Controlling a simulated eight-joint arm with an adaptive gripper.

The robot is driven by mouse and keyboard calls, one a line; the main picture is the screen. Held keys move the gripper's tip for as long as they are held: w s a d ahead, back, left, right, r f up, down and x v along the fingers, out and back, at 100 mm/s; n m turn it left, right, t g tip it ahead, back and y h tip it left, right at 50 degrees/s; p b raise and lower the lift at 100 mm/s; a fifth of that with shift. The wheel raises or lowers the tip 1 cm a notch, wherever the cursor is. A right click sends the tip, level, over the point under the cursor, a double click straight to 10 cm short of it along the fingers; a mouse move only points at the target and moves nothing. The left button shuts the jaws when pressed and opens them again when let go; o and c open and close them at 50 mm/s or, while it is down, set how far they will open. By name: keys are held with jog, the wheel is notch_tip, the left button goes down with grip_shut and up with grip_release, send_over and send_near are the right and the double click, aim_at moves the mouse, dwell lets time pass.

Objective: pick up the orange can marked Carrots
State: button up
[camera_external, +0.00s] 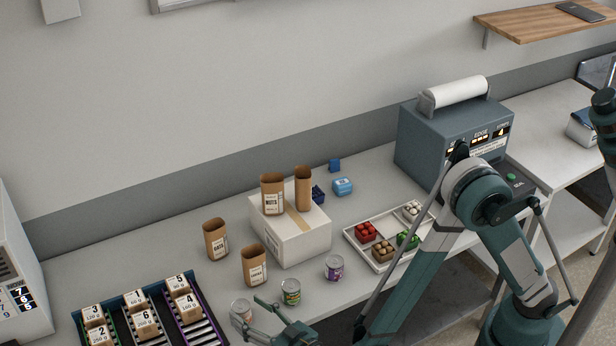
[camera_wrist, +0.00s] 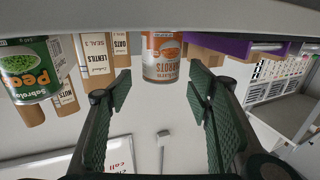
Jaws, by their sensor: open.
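The orange Carrots can (camera_wrist: 162,58) stands in the wrist view between and beyond the two green fingers of my gripper (camera_wrist: 160,75). That view is upside down, so the can's label reads inverted to the table. The fingers are open and wide apart, with a gap to the can on each side. In the external view the can (camera_external: 241,308) is at the front of the table, its label hard to read. My gripper (camera_external: 250,314) is low at its front right side, with the fingers pointing towards it. I cannot tell whether the fingertips reach alongside it.
Paper bags (camera_external: 255,266) stand behind. A rack of numbered boxes (camera_external: 206,310) lies to the left. A white box (camera_external: 290,240) is farther back.

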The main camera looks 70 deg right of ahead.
jog(key=shift+b+x, duration=0.35)
jog(key=shift+x, duration=1.35)
jog(key=c, duration=1.1)
